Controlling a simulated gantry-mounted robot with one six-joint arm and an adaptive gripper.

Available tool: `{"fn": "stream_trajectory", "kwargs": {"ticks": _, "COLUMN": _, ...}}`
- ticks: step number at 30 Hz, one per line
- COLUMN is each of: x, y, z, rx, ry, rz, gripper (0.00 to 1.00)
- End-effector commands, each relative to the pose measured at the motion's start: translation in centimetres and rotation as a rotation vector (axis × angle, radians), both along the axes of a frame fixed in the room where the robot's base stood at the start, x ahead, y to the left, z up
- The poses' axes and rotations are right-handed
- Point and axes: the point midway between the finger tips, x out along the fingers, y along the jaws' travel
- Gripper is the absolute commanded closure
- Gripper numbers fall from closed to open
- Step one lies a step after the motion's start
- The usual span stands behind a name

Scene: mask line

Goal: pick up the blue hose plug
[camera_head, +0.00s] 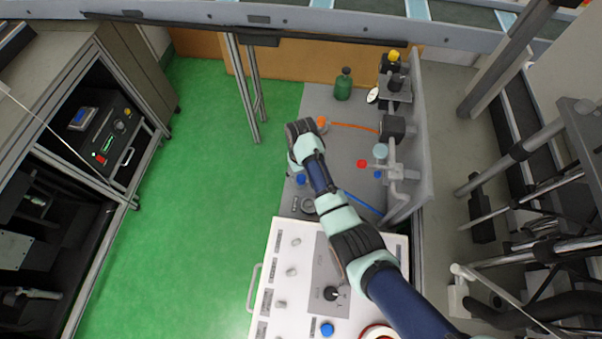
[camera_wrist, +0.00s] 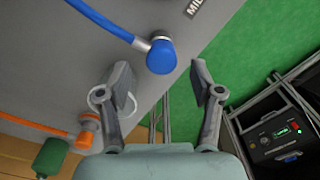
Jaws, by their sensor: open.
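The blue hose plug (camera_wrist: 160,56) is a round blue cap with a grey metal collar. It joins a blue hose (camera_wrist: 103,22) running to the upper left in the wrist view. In the head view the plug (camera_head: 300,180) shows on the grey surface beside my arm, and the hose (camera_head: 362,204) shows right of the arm. My gripper (camera_wrist: 162,76) is open and empty. The plug appears just past the fingertips, between them from side to side; the depth gap is unclear. In the head view my fingers are hidden by the wrist.
An orange plug (camera_wrist: 86,134) with its hose lies left of my gripper in the wrist view. A green bottle (camera_head: 343,84) stands at the back. A white control panel (camera_head: 285,265) is in front. Metal fittings (camera_head: 392,127) line the grey surface's right side.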

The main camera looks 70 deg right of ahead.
Motion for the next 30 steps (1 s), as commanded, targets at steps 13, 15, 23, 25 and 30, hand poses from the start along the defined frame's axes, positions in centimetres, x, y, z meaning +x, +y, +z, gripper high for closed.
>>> {"fn": "stream_trajectory", "kwargs": {"ticks": 13, "x": 0.1, "y": 0.2, "z": -3.7, "rx": 0.000, "ry": 0.000, "rz": 0.000, "gripper": 0.40}}
{"fn": "stream_trajectory", "kwargs": {"ticks": 15, "x": 0.1, "y": 0.2, "z": -3.7, "rx": 0.000, "ry": 0.000, "rz": 0.000, "gripper": 0.52}}
{"fn": "stream_trajectory", "kwargs": {"ticks": 23, "x": 0.1, "y": 0.2, "z": -3.7, "rx": 0.000, "ry": 0.000, "rz": 0.000, "gripper": 0.95}}
{"fn": "stream_trajectory", "kwargs": {"ticks": 25, "x": 0.1, "y": 0.2, "z": -3.7, "rx": 0.000, "ry": 0.000, "rz": 0.000, "gripper": 1.00}}
{"fn": "stream_trajectory", "kwargs": {"ticks": 30, "x": 0.1, "y": 0.2, "z": -3.7, "rx": 0.000, "ry": 0.000, "rz": 0.000, "gripper": 1.00}}
